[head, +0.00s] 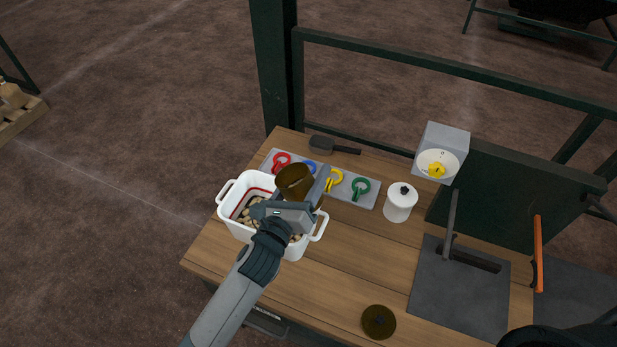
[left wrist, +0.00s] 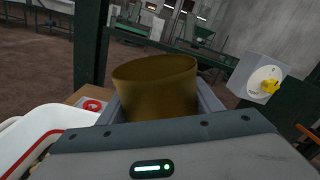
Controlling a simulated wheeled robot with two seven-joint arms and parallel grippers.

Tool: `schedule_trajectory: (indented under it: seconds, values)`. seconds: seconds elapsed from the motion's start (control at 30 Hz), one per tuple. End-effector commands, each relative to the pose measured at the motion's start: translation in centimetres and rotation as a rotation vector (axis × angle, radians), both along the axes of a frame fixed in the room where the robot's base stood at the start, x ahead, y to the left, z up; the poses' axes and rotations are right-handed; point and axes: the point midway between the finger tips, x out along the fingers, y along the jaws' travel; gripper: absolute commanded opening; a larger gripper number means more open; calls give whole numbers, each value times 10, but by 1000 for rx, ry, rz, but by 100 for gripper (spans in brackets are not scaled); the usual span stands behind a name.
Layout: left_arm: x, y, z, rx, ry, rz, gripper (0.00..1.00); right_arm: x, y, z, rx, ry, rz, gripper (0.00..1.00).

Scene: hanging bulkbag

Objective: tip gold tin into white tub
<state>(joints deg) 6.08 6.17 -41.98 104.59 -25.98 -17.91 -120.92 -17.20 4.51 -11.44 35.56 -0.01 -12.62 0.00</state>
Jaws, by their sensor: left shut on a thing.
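The gold tin (head: 292,181) is held by my left gripper (head: 307,189) above the right part of the white tub. The tin looks tilted in the head view, with its open mouth showing. In the left wrist view the tin (left wrist: 155,90) sits between the jaws. The white tub (head: 231,212) has two handles and a red line inside, and holds several pale lumps. Its rim also shows in the left wrist view (left wrist: 60,122). My left arm and gripper hide part of the tub.
A board (head: 366,197) with coloured rings lies behind the tub. A white lidded canister (head: 400,203), a dark gold lid (head: 379,321) and a scoop (head: 322,145) rest on the table. A grey box with a yellow knob (head: 437,170) stands right.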

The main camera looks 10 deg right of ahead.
Motion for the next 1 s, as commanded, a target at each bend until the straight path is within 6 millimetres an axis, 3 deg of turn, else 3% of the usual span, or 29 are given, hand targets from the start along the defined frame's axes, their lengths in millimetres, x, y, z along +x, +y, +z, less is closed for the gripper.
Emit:
schedule_trajectory:
  seconds: [1.0]
  values:
    - [0,0,1,-424,280,0,22,0,-1,-30,-1,1,1,31]
